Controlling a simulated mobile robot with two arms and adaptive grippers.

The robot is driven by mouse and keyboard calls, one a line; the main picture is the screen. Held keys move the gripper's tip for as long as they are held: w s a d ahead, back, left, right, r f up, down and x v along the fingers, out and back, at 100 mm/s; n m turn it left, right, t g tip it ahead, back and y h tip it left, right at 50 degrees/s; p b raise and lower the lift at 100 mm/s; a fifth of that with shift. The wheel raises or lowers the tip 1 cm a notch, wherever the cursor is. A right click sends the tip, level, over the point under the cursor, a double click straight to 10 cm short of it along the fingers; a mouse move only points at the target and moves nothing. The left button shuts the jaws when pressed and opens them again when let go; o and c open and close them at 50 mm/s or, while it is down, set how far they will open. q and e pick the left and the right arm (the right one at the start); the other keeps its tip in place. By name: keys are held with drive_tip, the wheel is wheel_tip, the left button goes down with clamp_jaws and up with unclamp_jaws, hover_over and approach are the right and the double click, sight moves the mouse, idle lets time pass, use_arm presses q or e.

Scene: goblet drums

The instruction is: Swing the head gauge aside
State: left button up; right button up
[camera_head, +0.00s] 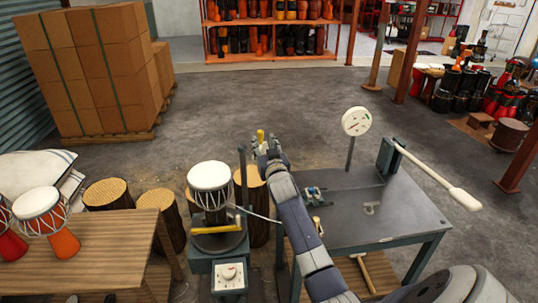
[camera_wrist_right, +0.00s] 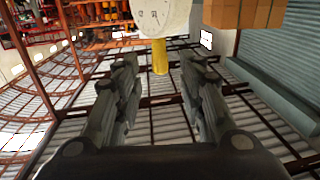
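My right gripper (camera_head: 264,146) is above and behind the white-topped drum (camera_head: 209,184), near a dark upright post (camera_head: 243,177). A yellow peg (camera_head: 260,135) stands at its fingertips. In the right wrist view the gripper (camera_wrist_right: 160,75) is open, and the yellow peg (camera_wrist_right: 159,57) shows between its fingertips, with a gap on both sides. A white disc with dark marks (camera_wrist_right: 158,16) adjoins the peg, cut off at the top; the gripper hides it in the head view. I cannot tell whether it is the head gauge. My left gripper is not in view.
A white dial on a stalk (camera_head: 356,121) and a white-handled lever (camera_head: 438,175) stand at the grey table (camera_head: 385,215). A wooden table with drums (camera_head: 100,250) is at left. Stacked boxes (camera_head: 95,70) stand behind.

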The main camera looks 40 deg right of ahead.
drive_tip(key=v, duration=0.5)
drive_tip(key=shift+s+f, duration=0.1)
drive_tip(key=shift+s, duration=0.25)
drive_tip(key=s+a+f+n+g+y+b, duration=0.1)
drive_tip(key=a+f+g+y, duration=0.15)
drive_tip(key=f, duration=0.85)
drive_tip(key=s+a+f+n+g+y, duration=0.1)
drive_tip(key=a+f, duration=0.3)
drive_tip(key=f, duration=0.6)
drive_tip(key=s+a+f+n+g+y, duration=0.1)
drive_tip(key=s+a+f, duration=0.25)
drive_tip(key=f, duration=0.35)
drive_tip(key=s+a+f+g+b, duration=0.1)
drive_tip(key=s+a+f, duration=0.1)
drive_tip(key=s+f, duration=0.35)
drive_tip(key=s+a+f+n+g+y, duration=0.1)
drive_tip(key=s+a+f, duration=0.1)
drive_tip(key=f, duration=0.7)
drive_tip(key=s+a+f+n+g, duration=0.1)
drive_tip(key=s+a+f+g, duration=0.2)
drive_tip(key=s+f, duration=0.5)
drive_tip(key=s+a+f+n+g+y+b, duration=0.1)
drive_tip(key=s+a+f, duration=0.3)
drive_tip(key=s, duration=1.6)
drive_tip(key=s+a+f+n+g+y+b, duration=0.1)
drive_tip(key=s+a+f+g, duration=0.2)
drive_tip(key=s+f, duration=0.9)
drive_tip(key=shift+s+a+g, duration=0.4)
drive_tip(key=shift+s+g, duration=0.45)
drive_tip(key=shift+s, duration=0.25)
